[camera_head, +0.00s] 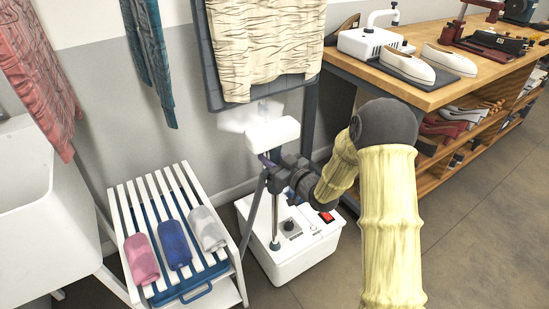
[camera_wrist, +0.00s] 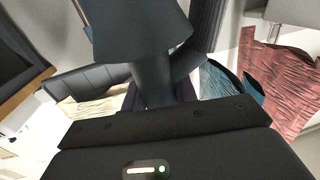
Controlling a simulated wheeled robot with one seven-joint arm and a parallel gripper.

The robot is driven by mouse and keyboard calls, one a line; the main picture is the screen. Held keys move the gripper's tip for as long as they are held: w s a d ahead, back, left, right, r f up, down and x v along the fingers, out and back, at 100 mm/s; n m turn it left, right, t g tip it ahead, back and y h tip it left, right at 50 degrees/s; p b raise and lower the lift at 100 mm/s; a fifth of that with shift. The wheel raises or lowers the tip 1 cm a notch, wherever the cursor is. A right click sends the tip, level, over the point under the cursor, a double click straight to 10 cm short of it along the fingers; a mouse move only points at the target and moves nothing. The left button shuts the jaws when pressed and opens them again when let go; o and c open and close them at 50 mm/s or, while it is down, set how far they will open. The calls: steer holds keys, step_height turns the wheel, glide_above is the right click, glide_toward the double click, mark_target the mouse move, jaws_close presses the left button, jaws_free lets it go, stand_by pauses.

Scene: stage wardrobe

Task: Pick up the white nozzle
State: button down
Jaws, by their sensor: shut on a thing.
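The white nozzle (camera_head: 272,134) is upright on top of a garment steamer, with pale steam around its upper left side. My gripper (camera_head: 270,165) comes in from the right and is shut on the nozzle's neck, just under its wide white head. In the wrist view, a dark shaded shape with a narrow neck (camera_wrist: 155,85) stands between my fingers and widens upward; it looks like the nozzle from behind. The exact finger contact is hidden. The steamer's white base (camera_head: 300,255) stands on the floor below, with a metal pole (camera_head: 275,215) rising from it.
A cream cloth (camera_head: 265,45) hangs on a grey board (camera_head: 215,85) behind the nozzle. A white slatted rack (camera_head: 128,205) with rolled pink, blue and grey towels stands left. Open floor (camera_head: 470,240) lies front right.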

mark_target(270, 129)
steer(key=shift+r, duration=0.15)
step_height(270, 129, up, 10)
steer(key=shift+f+p, duration=0.1)
steer(key=shift+p, duration=1.15)
